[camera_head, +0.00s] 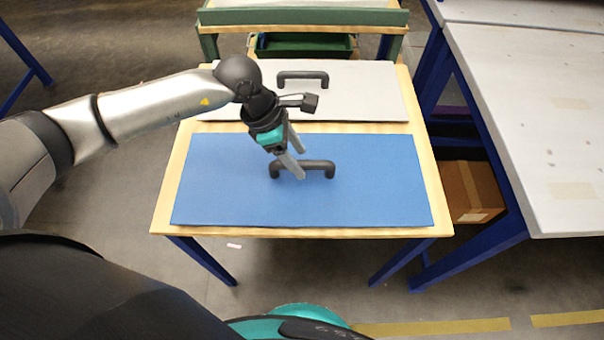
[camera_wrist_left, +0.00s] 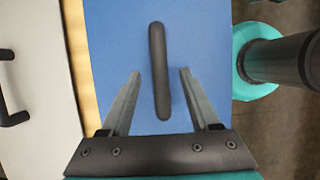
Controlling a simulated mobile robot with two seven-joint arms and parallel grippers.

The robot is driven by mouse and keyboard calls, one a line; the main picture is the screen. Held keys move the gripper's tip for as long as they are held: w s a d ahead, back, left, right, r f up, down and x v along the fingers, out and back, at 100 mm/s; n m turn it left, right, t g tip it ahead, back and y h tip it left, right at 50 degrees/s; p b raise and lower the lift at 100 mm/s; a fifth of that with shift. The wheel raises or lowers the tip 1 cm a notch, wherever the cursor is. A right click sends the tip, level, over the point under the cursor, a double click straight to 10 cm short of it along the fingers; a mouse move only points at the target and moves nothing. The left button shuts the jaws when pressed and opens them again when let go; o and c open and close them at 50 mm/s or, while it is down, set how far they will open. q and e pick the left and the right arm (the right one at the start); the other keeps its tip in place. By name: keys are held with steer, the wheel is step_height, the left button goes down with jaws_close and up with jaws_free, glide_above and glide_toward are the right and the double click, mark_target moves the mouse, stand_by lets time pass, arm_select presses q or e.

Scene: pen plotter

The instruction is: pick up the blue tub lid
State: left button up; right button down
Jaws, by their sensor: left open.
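The blue tub lid (camera_head: 380,190) lies flat on the front half of the wooden table, with a dark bar handle (camera_head: 318,164) standing at its middle. In the left wrist view the blue lid (camera_wrist_left: 205,50) fills the centre, and its handle (camera_wrist_left: 158,70) runs lengthwise between the finger lines. My left gripper (camera_head: 298,162) is open over the handle, its fingers pointing down on either side of it. In the left wrist view the left gripper (camera_wrist_left: 160,80) shows a gap between each finger and the handle. Contact cannot be told. My right gripper is not in view.
A pale grey lid (camera_head: 365,90) with a similar dark handle (camera_head: 302,78) lies behind the blue one. A green-framed bench (camera_head: 300,17) stands behind the table. A white-topped blue-legged table (camera_head: 540,110) is at the right, with a cardboard box (camera_head: 470,190) below.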

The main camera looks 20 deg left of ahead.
mark_target(300, 162)
arm_select(q)
steer(key=shift+x, duration=1.55)
steer(key=shift+a, duration=0.1)
steer(key=shift+c, duration=0.3)
jaws_close()
steer(key=shift+r, duration=0.1)
